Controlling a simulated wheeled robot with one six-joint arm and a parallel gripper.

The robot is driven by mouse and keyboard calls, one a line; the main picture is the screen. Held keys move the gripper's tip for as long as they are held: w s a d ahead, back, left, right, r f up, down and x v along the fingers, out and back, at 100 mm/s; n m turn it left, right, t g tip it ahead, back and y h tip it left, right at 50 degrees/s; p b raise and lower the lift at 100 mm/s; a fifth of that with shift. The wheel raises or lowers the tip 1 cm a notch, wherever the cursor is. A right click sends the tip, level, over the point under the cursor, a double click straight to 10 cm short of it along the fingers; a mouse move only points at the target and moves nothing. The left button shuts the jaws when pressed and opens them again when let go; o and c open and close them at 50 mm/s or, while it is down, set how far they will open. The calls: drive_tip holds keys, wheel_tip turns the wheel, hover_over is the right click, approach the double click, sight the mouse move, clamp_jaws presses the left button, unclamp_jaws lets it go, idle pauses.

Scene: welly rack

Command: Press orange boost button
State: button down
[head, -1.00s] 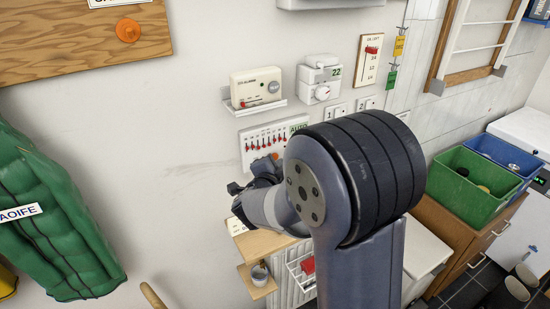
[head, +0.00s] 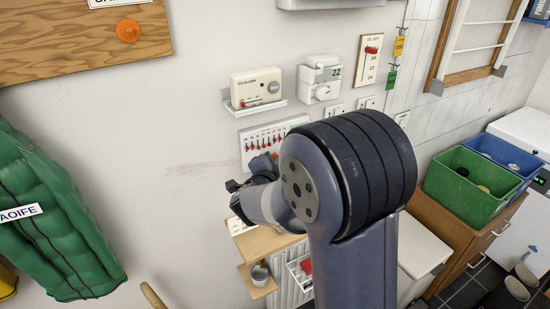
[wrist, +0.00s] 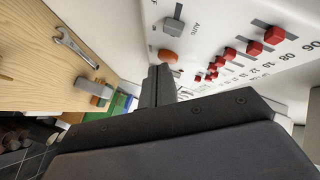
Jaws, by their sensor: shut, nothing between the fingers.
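The orange button (wrist: 168,56) sits on a white wall panel (wrist: 215,50) in the wrist view, near a grey switch (wrist: 173,25) marked AUTO and a row of red sliders (wrist: 229,54). My gripper (wrist: 161,70) is shut and empty. Its tips show just below the orange button in the wrist view; I cannot tell whether they touch it. In the head view the panel (head: 250,146) is on the wall behind my arm, which covers its lower right part. My gripper (head: 236,187) shows there only partly, at the panel's lower left.
A cream alarm box (head: 255,86) on a small shelf and a white thermostat (head: 320,80) are above the panel. A wooden shelf (head: 262,242) is below. In the wrist view a spanner (wrist: 75,45) lies on the wood surface. Green (head: 462,205) and blue crates stand at right.

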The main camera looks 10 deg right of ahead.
drive_tip(key=shift+w+a, duration=0.1)
drive_tip(key=shift+w, duration=0.15)
drive_tip(key=shift+s, duration=0.15)
idle(0.4)
drive_tip(key=shift+s+d, duration=0.25)
drive_tip(key=shift+s, duration=0.35)
drive_tip(key=s, duration=0.1)
drive_tip(key=s+d+b, duration=0.1)
drive_tip(key=s, duration=0.2)
drive_tip(key=shift+s+d, duration=0.25)
drive_tip(key=shift+s, duration=0.1)
drive_tip(key=shift+w, duration=0.1)
idle(0.7)
